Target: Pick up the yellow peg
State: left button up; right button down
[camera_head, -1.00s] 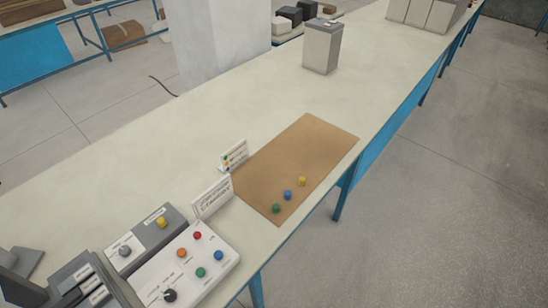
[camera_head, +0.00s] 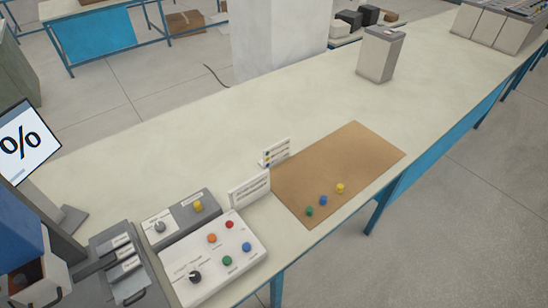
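The yellow peg (camera_head: 340,188) stands on the brown mat (camera_head: 345,150), near the mat's front right edge. A blue peg (camera_head: 323,201) and a green peg (camera_head: 310,211) stand beside it in a slanting row toward the lower left, with small gaps between them. Neither of my grippers shows in the head view. Nothing covers the three pegs.
A white panel with colored buttons and a dark knob (camera_head: 195,276) sits left of the mat. Small white signs (camera_head: 250,189) stand by the mat's left edge. A grey bin (camera_head: 380,54) stands farther back.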

aim_at(339, 190)
jog(key=u, duration=2.55)
jog(key=z, duration=3.25)
jog(key=i+l+u, duration=0.1)
jog(key=l, duration=0.25)
jog(key=i+l+u, duration=0.25)
jog(key=i+l, duration=0.15)
jog(key=l, duration=0.3)
jog(key=i+l+u, duration=0.1)
jog(key=l, duration=0.3)
jog(key=i+l+u, duration=0.1)
jog(key=l, duration=0.25)
